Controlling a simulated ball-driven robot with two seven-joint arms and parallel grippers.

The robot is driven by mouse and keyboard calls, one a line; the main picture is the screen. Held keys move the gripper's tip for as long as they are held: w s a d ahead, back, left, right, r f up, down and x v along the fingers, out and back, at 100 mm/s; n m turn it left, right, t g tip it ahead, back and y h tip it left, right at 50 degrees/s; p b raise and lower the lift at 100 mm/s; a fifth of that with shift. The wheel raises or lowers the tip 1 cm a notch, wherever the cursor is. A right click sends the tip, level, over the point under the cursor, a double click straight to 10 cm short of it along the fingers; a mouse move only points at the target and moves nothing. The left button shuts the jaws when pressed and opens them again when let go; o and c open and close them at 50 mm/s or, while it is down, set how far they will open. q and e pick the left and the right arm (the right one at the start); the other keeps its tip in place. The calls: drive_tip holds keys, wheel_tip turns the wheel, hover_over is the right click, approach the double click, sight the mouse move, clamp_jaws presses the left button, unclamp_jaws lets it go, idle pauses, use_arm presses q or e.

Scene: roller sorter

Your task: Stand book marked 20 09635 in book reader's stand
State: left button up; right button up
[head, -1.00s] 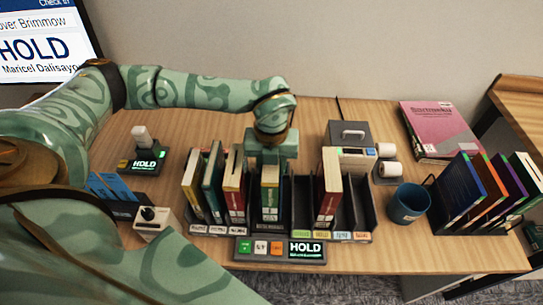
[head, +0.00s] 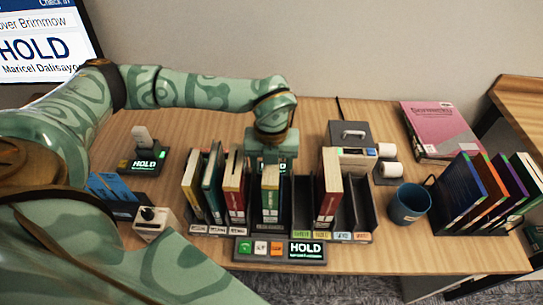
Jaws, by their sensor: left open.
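My left gripper (head: 271,158) points down at the middle of the desk, open, just above a thin green-spined book (head: 270,192). That book stands upright in a slot of the dark slotted holder (head: 292,232), with a lit HOLD panel in front. The gap between fingertips and book top is too small to judge. The number 20 09635 is too small to read on any book, so I cannot tell whether this is the named one. My right gripper is not in view.
Several upright books (head: 213,185) fill slots to the left, and a red book (head: 329,188) stands to the right.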

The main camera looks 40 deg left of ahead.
use_arm(q)
wheel_tip(320, 180, up, 15)
drive_tip(key=p, duration=0.2)
drive_tip(key=shift+r, duration=0.15)
drive_tip(key=shift+s, duration=0.1)
idle(0.3)
